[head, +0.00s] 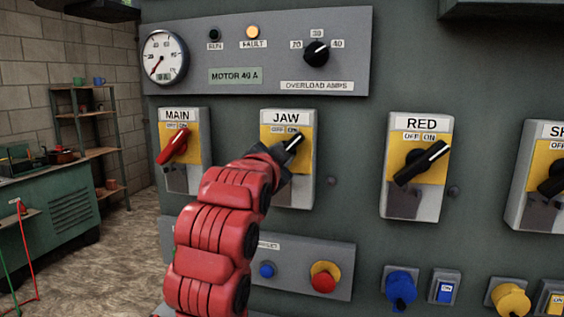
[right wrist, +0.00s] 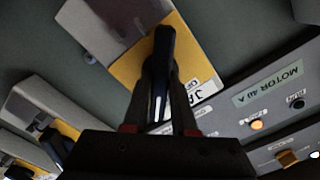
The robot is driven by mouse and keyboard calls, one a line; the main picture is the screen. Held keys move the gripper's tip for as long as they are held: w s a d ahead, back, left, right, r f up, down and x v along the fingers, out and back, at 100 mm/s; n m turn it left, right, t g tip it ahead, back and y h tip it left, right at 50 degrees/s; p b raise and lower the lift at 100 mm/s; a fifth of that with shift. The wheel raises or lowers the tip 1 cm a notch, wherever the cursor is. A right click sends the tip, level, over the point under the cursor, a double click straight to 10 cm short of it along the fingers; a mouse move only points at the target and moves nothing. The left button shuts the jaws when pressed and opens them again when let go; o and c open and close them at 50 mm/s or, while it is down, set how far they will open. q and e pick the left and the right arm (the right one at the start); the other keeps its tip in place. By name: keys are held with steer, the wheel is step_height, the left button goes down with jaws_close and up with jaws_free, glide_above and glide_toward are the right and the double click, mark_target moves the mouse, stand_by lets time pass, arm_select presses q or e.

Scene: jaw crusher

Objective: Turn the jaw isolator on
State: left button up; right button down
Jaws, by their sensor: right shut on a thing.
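The jaw isolator (head: 293,192) is a grey box with a yellow plate, labelled JAW, OFF and ON, on the panel in the middle of the head view. Its black handle (head: 294,140) tilts up and right, its tip near the ON mark. My right gripper (head: 284,155), on the red arm, is shut on this handle. In the right wrist view the handle (right wrist: 162,55) sits between the two fingers, and the isolator's yellow plate (right wrist: 128,70) is behind it. The gripper hides the handle's lower part in the head view. My left gripper is not in view.
The MAIN isolator (head: 181,180) with a red handle is to the left. The RED isolator (head: 413,200) is to the right. A gauge panel (head: 235,50) is above; a red button (head: 325,276) and blue knob (head: 401,290) are below. A shelf (head: 103,150) stands far left.

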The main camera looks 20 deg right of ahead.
stand_by(0.3)
steer(key=c, duration=0.7)
jaws_free()
steer(key=v, duration=1.7)
steer(key=shift+s+a+p, duration=0.15)
steer(key=shift+s+p, duration=0.05)
steer(key=shift+p, duration=0.15)
